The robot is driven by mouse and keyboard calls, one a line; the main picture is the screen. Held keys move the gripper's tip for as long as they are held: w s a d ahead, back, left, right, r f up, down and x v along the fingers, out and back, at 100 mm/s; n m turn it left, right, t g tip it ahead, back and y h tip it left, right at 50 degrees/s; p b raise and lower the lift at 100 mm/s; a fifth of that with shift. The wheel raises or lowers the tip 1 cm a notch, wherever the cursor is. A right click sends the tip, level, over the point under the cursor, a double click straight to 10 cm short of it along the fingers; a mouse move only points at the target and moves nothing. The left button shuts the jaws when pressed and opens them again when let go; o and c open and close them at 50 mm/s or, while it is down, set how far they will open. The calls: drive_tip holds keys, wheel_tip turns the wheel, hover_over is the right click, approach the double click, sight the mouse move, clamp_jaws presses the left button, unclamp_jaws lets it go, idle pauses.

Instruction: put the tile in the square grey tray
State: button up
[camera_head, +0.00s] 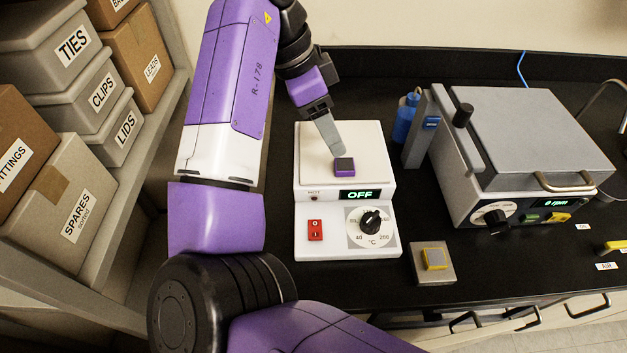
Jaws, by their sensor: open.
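A small square tile (344,166) with a dark top and purple sides lies on the white top of the hotplate (312,163). My gripper (337,149) points down just behind the tile, its grey fingertips close to it. The jaws are open; the fingers overlap in this view, and I cannot tell whether they touch the tile. The square grey tray (447,273) sits on the black bench to the right of the hotplate's front. A small yellow-edged square with a greyish top (435,259) shows in the tray.
The hotplate's display reads OFF; its red switch (315,230) and black knob (371,221) face front. A grey boxy instrument (530,125) and a blue bottle (405,118) stand right. Shelves with labelled boxes (75,215) are at left. Bare bench surrounds the tray.

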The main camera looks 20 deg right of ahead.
sight(343, 164)
drive_tip(key=shift+s+d+f+m, duration=0.2)
drive_tip(key=shift+d+f+m, duration=0.15)
drive_tip(key=shift+f, duration=0.85)
drive_tip(key=shift+s+d+f+m, duration=0.15)
drive_tip(key=shift+d+f+m, duration=0.25)
drive_tip(key=shift+f, duration=0.85)
drive_tip(key=shift+s+d+f+m, duration=0.2)
drive_tip(key=shift+d+f+m, duration=0.15)
drive_tip(key=shift+f, duration=0.85)
clamp_jaws()
